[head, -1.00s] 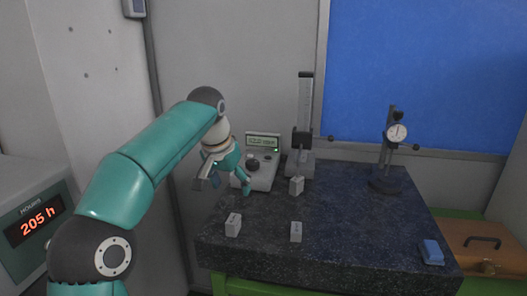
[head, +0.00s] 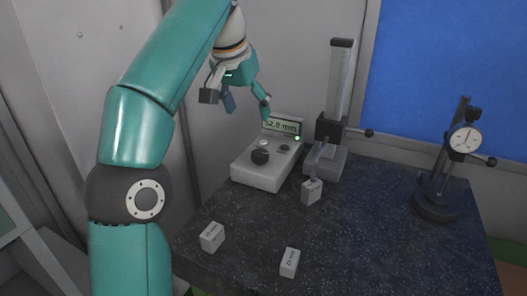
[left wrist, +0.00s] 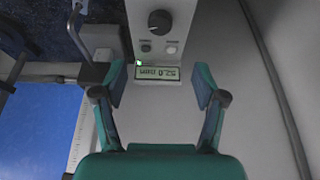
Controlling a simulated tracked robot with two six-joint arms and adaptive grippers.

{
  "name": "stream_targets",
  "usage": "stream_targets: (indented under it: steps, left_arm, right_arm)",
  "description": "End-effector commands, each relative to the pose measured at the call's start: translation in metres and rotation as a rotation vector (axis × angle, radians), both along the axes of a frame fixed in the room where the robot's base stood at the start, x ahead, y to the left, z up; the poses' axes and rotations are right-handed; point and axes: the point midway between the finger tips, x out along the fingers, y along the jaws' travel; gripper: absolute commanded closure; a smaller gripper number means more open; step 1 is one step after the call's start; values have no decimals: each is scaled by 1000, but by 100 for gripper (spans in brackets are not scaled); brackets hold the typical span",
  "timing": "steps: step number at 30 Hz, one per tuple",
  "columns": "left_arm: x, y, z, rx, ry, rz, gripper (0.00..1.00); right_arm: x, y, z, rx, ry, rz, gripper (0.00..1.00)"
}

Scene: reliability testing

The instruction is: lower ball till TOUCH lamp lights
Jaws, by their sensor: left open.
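A height gauge (head: 340,85) stands at the back of the dark stone table, with a carriage (head: 330,131) on its column. A thin stem points down from the carriage to a grey block (head: 312,191); the ball is too small to make out. A control box (head: 262,176) beside it has a black knob (head: 261,156), small buttons and a display (head: 282,125) that the left wrist view shows as about 52.0 mm (left wrist: 158,72). A small green lamp (head: 297,138) glows by the display; its label is unreadable. My left gripper (head: 238,104) is open and empty, above and behind the box.
Two loose grey blocks (head: 212,236) (head: 289,263) lie at the table's front. A dial gauge on a stand (head: 437,185) stands at the right. The wall is close behind the table. The table's middle right is clear.

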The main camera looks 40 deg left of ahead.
Motion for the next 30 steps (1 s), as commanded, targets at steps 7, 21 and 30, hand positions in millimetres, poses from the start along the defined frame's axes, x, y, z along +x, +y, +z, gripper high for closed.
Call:
stream_targets:
  steps: [7, 21, 30]
  left_arm:
    - [18, 6, -54, -1, 5, 0, 29]
    - [50, 15, -129, -1, 3, -3, 29]
    - [56, 16, -139, -1, 2, -4, 29]
  right_arm:
    - [0, 0, -31, 0, 0, 0, 41]
    - [0, 0, -59, 0, -1, 0, 41]
    - [0, 0, -61, 0, -1, 0, 41]
